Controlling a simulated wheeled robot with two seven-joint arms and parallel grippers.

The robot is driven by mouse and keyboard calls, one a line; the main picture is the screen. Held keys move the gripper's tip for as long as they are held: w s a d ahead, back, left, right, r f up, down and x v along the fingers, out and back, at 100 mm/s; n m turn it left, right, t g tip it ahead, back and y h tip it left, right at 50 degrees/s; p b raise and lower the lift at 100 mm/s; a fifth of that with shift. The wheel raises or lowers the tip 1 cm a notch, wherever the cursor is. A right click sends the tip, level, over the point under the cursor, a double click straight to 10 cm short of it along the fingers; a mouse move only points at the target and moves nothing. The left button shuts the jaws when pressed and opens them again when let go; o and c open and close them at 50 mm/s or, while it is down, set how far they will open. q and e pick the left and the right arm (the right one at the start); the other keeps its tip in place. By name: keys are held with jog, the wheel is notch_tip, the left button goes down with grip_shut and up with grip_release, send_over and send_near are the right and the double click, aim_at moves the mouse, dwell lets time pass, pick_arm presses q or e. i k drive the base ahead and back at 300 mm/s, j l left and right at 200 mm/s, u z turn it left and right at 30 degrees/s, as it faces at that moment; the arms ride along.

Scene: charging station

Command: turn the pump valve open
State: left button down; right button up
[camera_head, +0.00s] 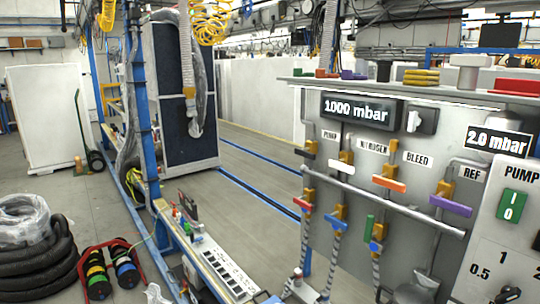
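The panel (440,130) stands at the right and carries a row of valves. The pump valve (305,154) is at the panel's left end, below and left of the PUMP label (330,136). It has a dark handle on a yellow-brass body. The handle lies roughly crosswise to its vertical pipe, slightly tilted in this view. Neither of my grippers can be made out in the head view, and nothing is seen touching the pump valve.
Neighbouring handles are white (340,168), orange (389,184) and purple (450,205). Red, blue and green handles sit below a horizontal pipe. A display (358,109) reads 1000 mbar. A bench with a power strip (226,268) stands left of the panel. Open floor (260,165) lies behind.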

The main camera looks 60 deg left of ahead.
aim_at(303, 152)
jog(key=j+u, duration=0.1)
jog(key=u, duration=1.75)
